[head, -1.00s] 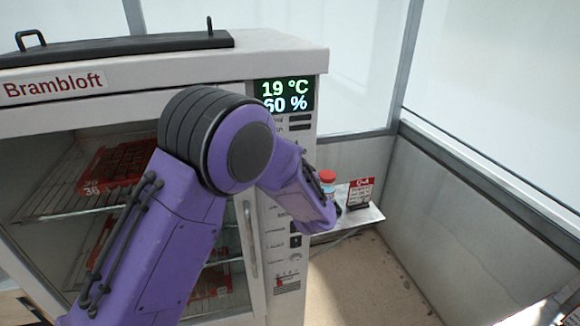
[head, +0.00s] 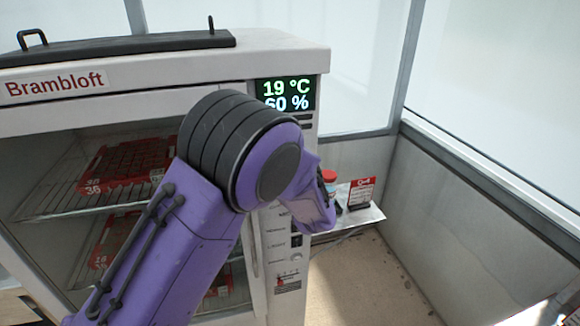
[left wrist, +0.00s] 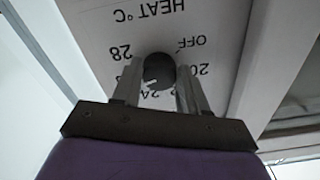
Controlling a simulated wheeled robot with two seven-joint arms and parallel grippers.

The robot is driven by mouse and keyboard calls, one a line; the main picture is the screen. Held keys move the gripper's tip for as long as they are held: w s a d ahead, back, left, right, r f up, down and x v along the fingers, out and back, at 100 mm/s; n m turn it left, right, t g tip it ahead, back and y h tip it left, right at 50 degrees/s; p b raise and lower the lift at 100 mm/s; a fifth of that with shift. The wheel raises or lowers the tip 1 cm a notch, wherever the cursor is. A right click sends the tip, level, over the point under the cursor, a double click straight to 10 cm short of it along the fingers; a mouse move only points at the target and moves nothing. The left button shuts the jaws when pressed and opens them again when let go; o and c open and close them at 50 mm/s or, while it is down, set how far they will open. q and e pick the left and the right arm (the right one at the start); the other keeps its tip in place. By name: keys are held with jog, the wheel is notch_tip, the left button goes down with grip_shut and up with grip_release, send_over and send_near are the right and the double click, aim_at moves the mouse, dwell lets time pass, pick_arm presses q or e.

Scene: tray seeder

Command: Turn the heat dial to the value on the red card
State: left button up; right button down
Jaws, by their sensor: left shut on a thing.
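The round dark heat dial (left wrist: 160,68) sits on the white panel under upside-down "HEAT °C" lettering in the left wrist view. Around it are OFF, 28, 20, 24 and a partly hidden number. A pale mark on the dial points toward the lower left of that picture. My left gripper (left wrist: 158,80) is shut on the dial, one finger on each side. In the head view my left arm hides dial and fingertips. A card with a red top (head: 361,191) stands on the side shelf; its value is too small to read.
The white Brambloft cabinet (head: 290,62) has a display (head: 286,94) reading 19 °C and 60 %. Behind its front are wire shelves with red trays (head: 125,160). A red-capped bottle (head: 328,177) stands beside the card on the shelf (head: 352,220).

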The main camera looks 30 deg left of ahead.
pick_arm(q)
jog(key=shift+r, duration=0.2)
jog(key=o, duration=0.8)
jog(key=shift+c, duration=0.2)
jog(key=shift+o, duration=1.4)
jog(key=shift+w, duration=0.1)
jog(key=shift+f, duration=0.15)
jog(key=b+v, duration=0.3)
jog(key=v, duration=0.7)
jog(key=shift+d+b, duration=0.2)
jog(key=shift+b, duration=0.15)
